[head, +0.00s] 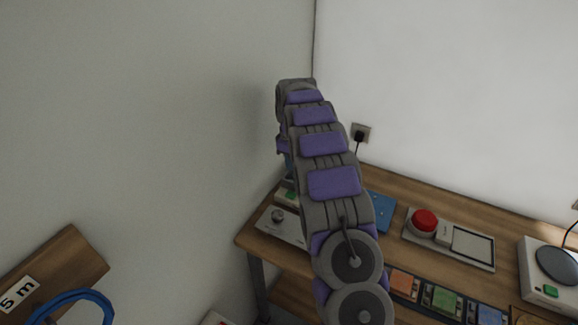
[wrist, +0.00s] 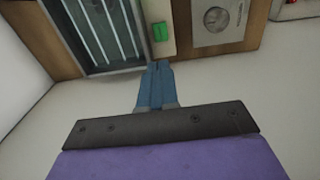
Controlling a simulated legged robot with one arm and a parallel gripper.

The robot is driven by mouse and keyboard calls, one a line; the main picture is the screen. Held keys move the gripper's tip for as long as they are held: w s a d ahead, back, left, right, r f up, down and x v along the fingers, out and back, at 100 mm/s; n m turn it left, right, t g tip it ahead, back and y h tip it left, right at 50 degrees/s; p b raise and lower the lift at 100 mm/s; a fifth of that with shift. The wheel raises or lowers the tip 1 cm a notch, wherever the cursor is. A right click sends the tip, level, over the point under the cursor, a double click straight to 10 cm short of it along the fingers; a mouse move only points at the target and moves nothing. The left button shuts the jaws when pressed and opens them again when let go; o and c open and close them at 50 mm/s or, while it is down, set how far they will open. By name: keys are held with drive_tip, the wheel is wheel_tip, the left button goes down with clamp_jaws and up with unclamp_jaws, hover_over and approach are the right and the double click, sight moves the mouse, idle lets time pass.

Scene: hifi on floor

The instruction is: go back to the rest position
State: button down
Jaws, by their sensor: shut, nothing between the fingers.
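My gripper (wrist: 158,67) shows in the wrist view as two blue fingers pressed together, with nothing between them.
On the table (head: 395,183) are a plate with a round knob (head: 279,216), a red button (head: 424,221), a blue plate (head: 382,211) and a white device (head: 549,290). A dark barred frame (wrist: 84,35) is left of the gripper. Walls stand close behind and left.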

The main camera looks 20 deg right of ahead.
idle(0.7)
drive_tip(key=s+a+r+m, duration=0.1)
drive_tip(key=s+a+r, duration=0.3)
drive_tip(key=s, duration=0.3)
drive_tip(key=s+a+r+m+g, duration=0.1)
drive_tip(key=s+a+r+m, duration=0.2)
drive_tip(key=s, duration=0.4)
drive_tip(key=s+a+r, duration=0.4)
drive_tip(key=s+r, duration=0.2)
drive_tip(key=s, duration=0.1)
drive_tip(key=s+a+f+m, duration=0.1)
drive_tip(key=s+a, duration=0.2)
drive_tip(key=s, duration=1.1)
drive_tip(key=s+a+f+m+g, duration=0.1)
drive_tip(key=s+a+m, duration=0.1)
drive_tip(key=s, duration=1.3)
drive_tip(key=shift+s+a+f+m, duration=0.2)
drive_tip(key=shift+a+f+m, duration=0.1)
drive_tip(key=shift+a, duration=0.35)
idle(1.7)
